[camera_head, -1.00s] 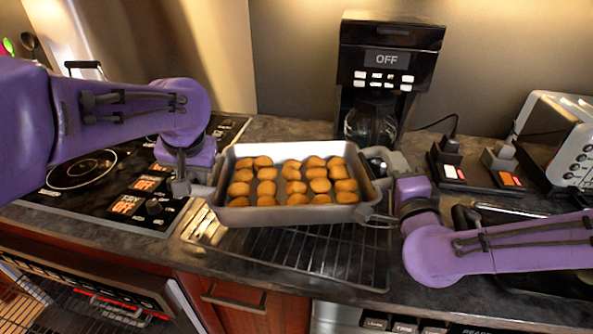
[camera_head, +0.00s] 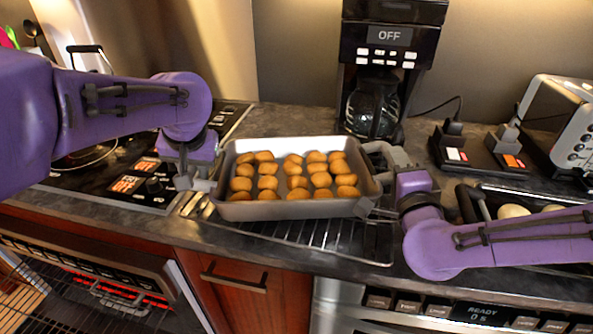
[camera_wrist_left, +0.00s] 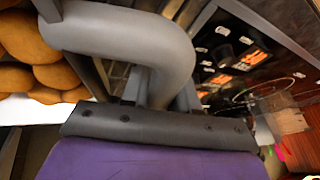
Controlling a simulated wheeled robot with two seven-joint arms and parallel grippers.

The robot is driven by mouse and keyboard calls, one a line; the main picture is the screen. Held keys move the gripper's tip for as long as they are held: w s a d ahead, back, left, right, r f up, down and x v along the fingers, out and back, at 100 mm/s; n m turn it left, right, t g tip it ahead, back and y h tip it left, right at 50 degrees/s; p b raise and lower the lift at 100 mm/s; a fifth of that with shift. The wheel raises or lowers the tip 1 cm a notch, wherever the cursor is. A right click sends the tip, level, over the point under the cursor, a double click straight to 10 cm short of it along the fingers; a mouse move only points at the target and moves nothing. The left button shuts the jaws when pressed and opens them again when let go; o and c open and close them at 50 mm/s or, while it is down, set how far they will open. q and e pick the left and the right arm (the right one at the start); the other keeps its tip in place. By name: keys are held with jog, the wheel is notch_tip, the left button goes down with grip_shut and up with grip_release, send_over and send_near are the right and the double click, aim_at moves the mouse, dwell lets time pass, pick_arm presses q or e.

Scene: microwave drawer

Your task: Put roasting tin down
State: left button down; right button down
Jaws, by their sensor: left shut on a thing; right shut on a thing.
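The grey roasting tin (camera_head: 290,208) holds rows of round golden-brown pieces (camera_head: 293,169). It is level at the middle of the counter, over a wire rack (camera_head: 345,238); I cannot tell whether it touches the rack. My left gripper (camera_head: 203,183) is shut on the tin's left handle. The handle (camera_wrist_left: 130,35) shows large in the left wrist view, with golden pieces (camera_wrist_left: 45,70) beside it. My right gripper (camera_head: 374,180) is shut on the tin's right handle. The fingertips are partly hidden by the handles.
A black coffee maker (camera_head: 388,75) stands behind the tin. A cooktop (camera_head: 95,180) lies left. Black switch blocks (camera_head: 480,155) and a silver toaster (camera_head: 560,120) are right. A pan (camera_head: 480,205) with pale round things lies front right. An open oven (camera_head: 90,280) is below left.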

pick_arm(q)
jog(key=shift+w+f+b, duration=0.15)
jog(key=shift+f+b, duration=0.15)
jog(key=shift+f, duration=0.3)
pick_arm(e)
jog(key=shift+w+f, duration=0.15)
jog(key=shift+f, duration=0.45)
pick_arm(q)
jog(key=c, duration=0.9)
grip_release()
jog(key=shift+r+p, duration=0.2)
jog(key=shift+p, duration=0.1)
pick_arm(e)
jog(key=c, duration=0.9)
grip_release()
jog(key=shift+r, duration=0.2)
pick_arm(q)
jog(key=shift+o, duration=0.2)
jog(key=shift+s+r, duration=0.15)
jog(key=shift+s, duration=0.05)
pick_arm(e)
jog(key=shift+o, duration=0.2)
jog(key=shift+s+r, duration=0.15)
jog(key=shift+s, duration=0.05)
pick_arm(q)
jog(key=o, duration=0.8)
jog(key=shift+a, duration=0.1)
